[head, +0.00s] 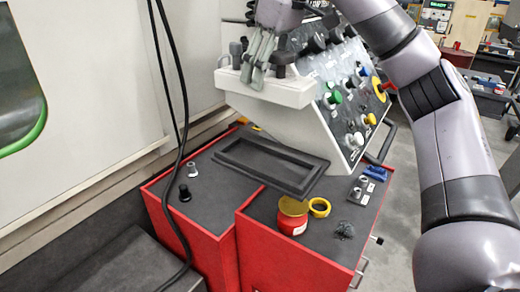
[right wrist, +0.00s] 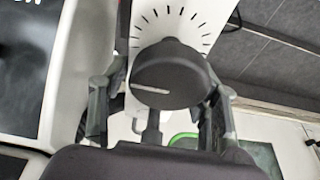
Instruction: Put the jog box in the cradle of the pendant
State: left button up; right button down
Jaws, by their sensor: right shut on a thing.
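The pendant (head: 352,105) is a tilted white control panel with coloured buttons, standing on a red cabinet. A pale block (head: 262,92) with dark knobs on top lies along its upper left side; I take this as the jog box, and cannot tell it clearly from the cradle. My right gripper (head: 257,68) points down onto it. In the right wrist view, a round black knob (right wrist: 167,78) on a white dial face sits between the fingers (right wrist: 160,110). The exact contact is hidden. My left gripper is out of view.
An empty black tray (head: 228,158) lies on the red cabinet top (head: 262,208). A red tin (head: 292,222), a yellow ring (head: 319,207) and small parts lie to its right. A black cable (head: 183,120) hangs in front of the machine wall (head: 100,90) at left.

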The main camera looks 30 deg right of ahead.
aim_at(271, 99)
jog(key=f, duration=0.2)
jog(key=s+f+b, duration=0.1)
jog(key=s+f, duration=0.1)
jog(key=f, duration=0.1)
jog(key=shift+d+f, duration=0.1)
jog(key=shift+f, duration=0.25)
jog(key=x, duration=0.4)
jog(key=s+x, duration=0.1)
jog(key=x, duration=0.1)
jog(key=shift+w+d+f, duration=0.1)
jog(key=shift+d+f, duration=0.25)
jog(key=shift+f, duration=0.25)
notch_tip(271, 99, down, 4)
jog(key=shift+w+f, duration=0.1)
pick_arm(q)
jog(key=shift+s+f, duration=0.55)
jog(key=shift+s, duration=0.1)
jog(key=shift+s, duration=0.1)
pick_arm(e)
jog(key=c, duration=0.6)
grip_release()
jog(key=shift+a, duration=0.1)
